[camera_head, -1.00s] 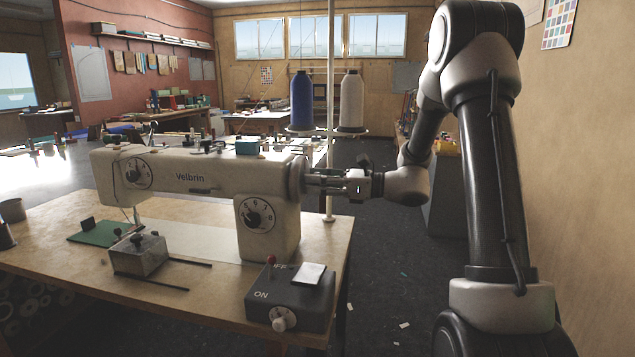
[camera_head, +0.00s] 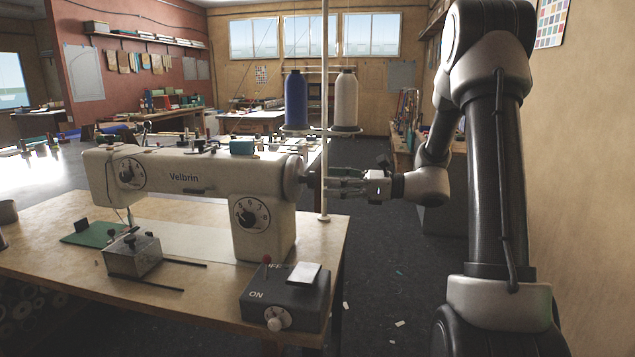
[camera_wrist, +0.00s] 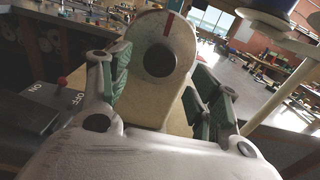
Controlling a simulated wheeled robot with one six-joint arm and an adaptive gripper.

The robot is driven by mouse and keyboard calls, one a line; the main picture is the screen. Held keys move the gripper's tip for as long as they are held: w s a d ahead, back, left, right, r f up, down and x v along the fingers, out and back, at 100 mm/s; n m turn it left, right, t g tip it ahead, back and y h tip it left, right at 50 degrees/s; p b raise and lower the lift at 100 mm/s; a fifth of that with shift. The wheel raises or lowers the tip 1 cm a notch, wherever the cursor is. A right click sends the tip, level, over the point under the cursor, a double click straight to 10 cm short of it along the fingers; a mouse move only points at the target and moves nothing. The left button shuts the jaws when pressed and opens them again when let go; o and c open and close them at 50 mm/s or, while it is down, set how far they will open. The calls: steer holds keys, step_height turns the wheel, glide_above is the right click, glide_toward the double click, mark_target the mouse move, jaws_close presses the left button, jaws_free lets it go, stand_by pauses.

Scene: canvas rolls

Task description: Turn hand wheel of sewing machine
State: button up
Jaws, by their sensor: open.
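The cream sewing machine (camera_head: 190,178) marked Velbrin stands on the wooden table (camera_head: 55,262). Its hand wheel (camera_head: 297,172) is on the machine's right end. In the wrist view the hand wheel (camera_wrist: 181,47) faces me, with a dark round hub and a red mark near its top. My gripper (camera_head: 332,183) is to the right of the wheel, pointing at it. In the wrist view my gripper (camera_wrist: 160,75) has its green-padded fingers spread on either side of the hub. Nothing is held between them, and they appear clear of the wheel.
A dark switch box (camera_head: 285,298) with ON and OFF marks sits at the table's front right corner. A pole (camera_head: 325,150) with a blue thread cone (camera_head: 296,100) and a white one (camera_head: 345,100) rises behind my gripper.

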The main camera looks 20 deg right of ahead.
mark_target(315, 181)
steer(key=v, duration=0.6)
steer(key=w+a+n, duration=0.2)
steer(key=a+n, duration=0.1)
steer(key=n, duration=0.3)
steer(key=w+a+n, duration=0.2)
steer(key=a+n, duration=0.2)
steer(key=n, duration=0.2)
steer(key=w+a+n, duration=0.2)
steer(key=a+n, duration=0.1)
steer(key=n, duration=0.3)
steer(key=shift+a, duration=0.25)
